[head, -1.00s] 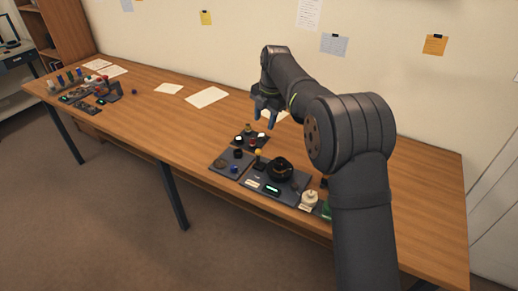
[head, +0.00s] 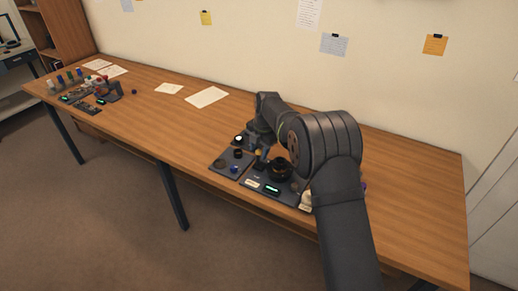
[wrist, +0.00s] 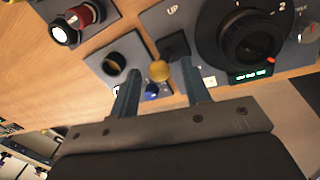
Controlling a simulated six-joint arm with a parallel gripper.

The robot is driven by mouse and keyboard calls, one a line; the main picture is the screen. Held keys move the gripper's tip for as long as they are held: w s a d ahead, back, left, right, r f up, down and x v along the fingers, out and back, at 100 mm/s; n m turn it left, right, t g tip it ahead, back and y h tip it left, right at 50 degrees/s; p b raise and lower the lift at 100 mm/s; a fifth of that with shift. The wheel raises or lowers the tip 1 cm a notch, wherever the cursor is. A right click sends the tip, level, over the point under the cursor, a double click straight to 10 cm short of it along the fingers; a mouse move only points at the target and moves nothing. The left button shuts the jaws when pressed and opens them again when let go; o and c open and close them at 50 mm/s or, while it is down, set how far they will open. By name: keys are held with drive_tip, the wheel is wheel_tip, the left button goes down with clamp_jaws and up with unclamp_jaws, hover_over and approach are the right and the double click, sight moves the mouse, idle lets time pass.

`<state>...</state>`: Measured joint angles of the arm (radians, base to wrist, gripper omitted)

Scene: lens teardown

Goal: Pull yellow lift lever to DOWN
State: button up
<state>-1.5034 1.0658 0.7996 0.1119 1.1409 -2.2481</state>
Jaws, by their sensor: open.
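The yellow lift lever shows as a yellow ball knob (wrist: 160,71) in the wrist view, on a dark base close to the "UP" label. In the head view the knob (head: 259,153) is small and partly hidden by my arm. My gripper (wrist: 158,80) is open, with one finger on each side of the knob as seen in the wrist view. I cannot tell whether either finger touches it. The dark panel (head: 262,190) that carries the lever also bears a round black dial (wrist: 247,38) to the right of the knob.
A green-lit display (wrist: 250,76) sits below the dial. A blue knob (wrist: 152,91) and a black round part (wrist: 114,63) are close to the left finger.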

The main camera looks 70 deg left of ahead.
clamp_jaws()
drive_tip(key=shift+s+d+t+y, duration=0.75)
drive_tip(key=shift+t+y, duration=0.25)
drive_tip(key=shift+s+d+f+n+t+y, duration=0.15)
drive_tip(key=shift+s+d+f+t+y, duration=0.2)
drive_tip(key=shift+t+y, duration=0.3)
drive_tip(key=shift+s+d+f+n+t+y, duration=0.15)
drive_tip(key=shift+s+d+t+y, duration=0.35)
drive_tip(key=shift+y, duration=0.25)
unclamp_jaws()
